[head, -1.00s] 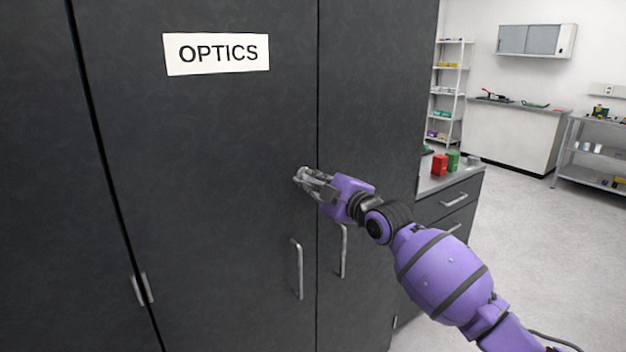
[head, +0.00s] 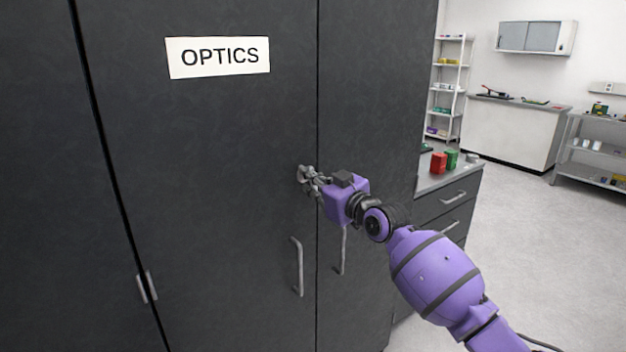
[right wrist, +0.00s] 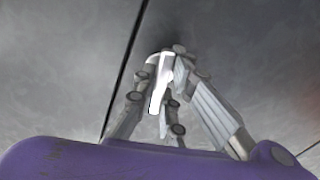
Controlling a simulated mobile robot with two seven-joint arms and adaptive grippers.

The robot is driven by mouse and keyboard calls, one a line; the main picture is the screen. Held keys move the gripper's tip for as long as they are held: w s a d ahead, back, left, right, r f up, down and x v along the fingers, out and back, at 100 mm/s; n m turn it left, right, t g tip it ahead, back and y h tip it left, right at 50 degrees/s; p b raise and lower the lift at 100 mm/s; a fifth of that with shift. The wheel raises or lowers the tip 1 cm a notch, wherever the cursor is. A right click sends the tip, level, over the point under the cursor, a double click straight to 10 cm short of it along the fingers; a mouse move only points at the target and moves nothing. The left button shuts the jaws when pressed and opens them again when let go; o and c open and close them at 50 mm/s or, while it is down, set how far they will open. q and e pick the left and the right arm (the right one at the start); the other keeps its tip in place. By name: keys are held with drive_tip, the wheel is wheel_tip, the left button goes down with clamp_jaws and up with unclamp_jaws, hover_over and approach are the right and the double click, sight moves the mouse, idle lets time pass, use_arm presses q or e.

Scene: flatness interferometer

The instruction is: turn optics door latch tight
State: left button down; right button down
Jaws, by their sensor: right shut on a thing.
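The dark optics door (head: 210,140) carries a white OPTICS label (head: 218,57) and stands shut in the head view. My right gripper (head: 305,178) is at the door's right edge, above its bar handle (head: 297,267). In the right wrist view my right gripper (right wrist: 172,75) has its fingers closed around a small pale metal latch (right wrist: 161,82) beside the dark door seam. The fingers hide most of the latch in the head view. My left gripper is in neither view.
A second dark door (head: 370,110) with its own handle (head: 342,252) adjoins on the right. Beyond it a grey counter with drawers (head: 455,200) holds a red container (head: 438,163) and a green container (head: 451,159). The floor (head: 540,240) on the right is clear.

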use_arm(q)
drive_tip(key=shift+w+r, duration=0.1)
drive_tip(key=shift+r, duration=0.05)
use_arm(e)
drive_tip(key=shift+m, duration=0.9)
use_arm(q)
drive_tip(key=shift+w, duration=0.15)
use_arm(e)
drive_tip(key=c, duration=1.8)
unclamp_jaws()
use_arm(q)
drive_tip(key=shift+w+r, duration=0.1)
use_arm(e)
drive_tip(key=v, duration=1.2)
